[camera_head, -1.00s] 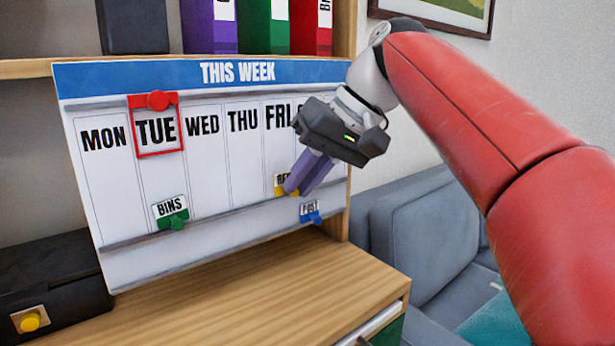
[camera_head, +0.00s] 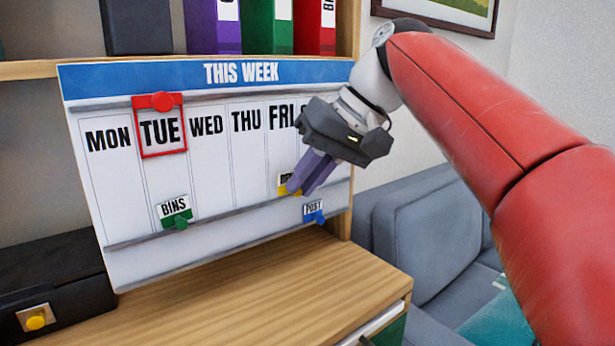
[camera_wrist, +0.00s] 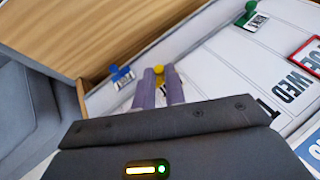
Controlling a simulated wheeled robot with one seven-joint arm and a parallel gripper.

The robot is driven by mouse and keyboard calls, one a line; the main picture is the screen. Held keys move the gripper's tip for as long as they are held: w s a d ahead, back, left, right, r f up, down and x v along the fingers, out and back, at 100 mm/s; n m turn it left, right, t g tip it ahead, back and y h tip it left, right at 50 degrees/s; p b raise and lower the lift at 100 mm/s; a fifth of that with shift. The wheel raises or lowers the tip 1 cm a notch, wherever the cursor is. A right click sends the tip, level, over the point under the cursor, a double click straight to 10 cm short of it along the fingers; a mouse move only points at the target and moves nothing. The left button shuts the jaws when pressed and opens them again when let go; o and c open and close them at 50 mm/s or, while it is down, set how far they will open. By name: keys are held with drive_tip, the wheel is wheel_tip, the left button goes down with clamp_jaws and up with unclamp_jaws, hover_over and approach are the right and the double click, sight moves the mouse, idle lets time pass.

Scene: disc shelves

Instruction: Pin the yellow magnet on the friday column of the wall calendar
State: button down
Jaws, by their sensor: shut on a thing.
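The yellow magnet (camera_head: 283,191) carries a small white label and sits low on the wall calendar (camera_head: 215,235), below the FRI heading (camera_head: 284,118). My gripper (camera_head: 293,189) has its purple fingers on the magnet and partly hides it and its label. In the wrist view the magnet's yellow knob (camera_wrist: 159,69) shows at the fingertips, and the fingers (camera_wrist: 160,82) are closed on it. The magnet is at the board face; I cannot tell whether it touches. My gripper body covers the heading to the right of FRI.
A red frame magnet (camera_head: 162,102) surrounds TUE. A green BINS magnet (camera_head: 179,223) and a blue POST magnet (camera_head: 317,217) are on the lower board. A black box (camera_head: 50,290) stands left on the wooden top (camera_head: 260,285). Grey rails cross the board.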

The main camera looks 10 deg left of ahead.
drive_tip(key=shift+w+a, duration=0.35)
drive_tip(key=shift+a, duration=0.05)
idle(0.4)
drive_tip(key=c, duration=1.4)
unclamp_jaws()
drive_tip(key=shift+o, duration=0.2)
drive_tip(key=v, duration=0.8)
drive_tip(key=shift+f, duration=0.1)
